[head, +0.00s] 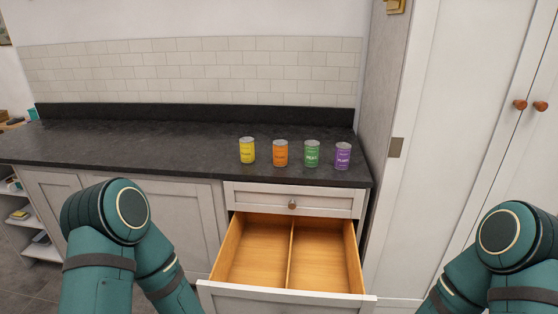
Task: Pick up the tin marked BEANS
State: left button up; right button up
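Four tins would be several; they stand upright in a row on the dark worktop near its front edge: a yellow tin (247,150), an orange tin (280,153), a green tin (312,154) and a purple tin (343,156). The purple label seems to read PLUMS and the green one PEAS. The yellow and orange lettering is too small to read, so I cannot tell which tin is marked BEANS. Both my arms show at the bottom left and bottom right, apart from the tins. Neither gripper is in view.
Below the tins an open, empty wooden drawer (290,222) with a divider juts out, under a shut drawer (292,200). A tall white cabinet (455,130) stands at the right. The worktop (150,140) left of the tins is clear.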

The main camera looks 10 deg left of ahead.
aim_at(280, 145)
jog(key=k+z, duration=0.2)
jog(key=z, duration=0.2)
jog(key=k+l+z, duration=0.1)
jog(key=z, duration=0.25)
jog(key=k+j+z, duration=0.1)
jog(key=z, duration=1.35)
jog(key=k+j, duration=0.15)
jog(key=j, duration=0.25)
jog(key=k+j, duration=0.2)
jog(key=j, duration=0.2)
jog(key=k+j, duration=0.15)
jog(key=j, duration=0.3)
jog(key=k+j, duration=0.2)
jog(key=j, duration=0.2)
jog(key=k+j, duration=0.15)
jog(key=j, duration=0.25)
jog(key=k+j, duration=0.2)
jog(key=j, duration=0.2)
jog(key=k+j, duration=0.15)
jog(key=j, duration=0.25)
jog(key=z, duration=0.05)
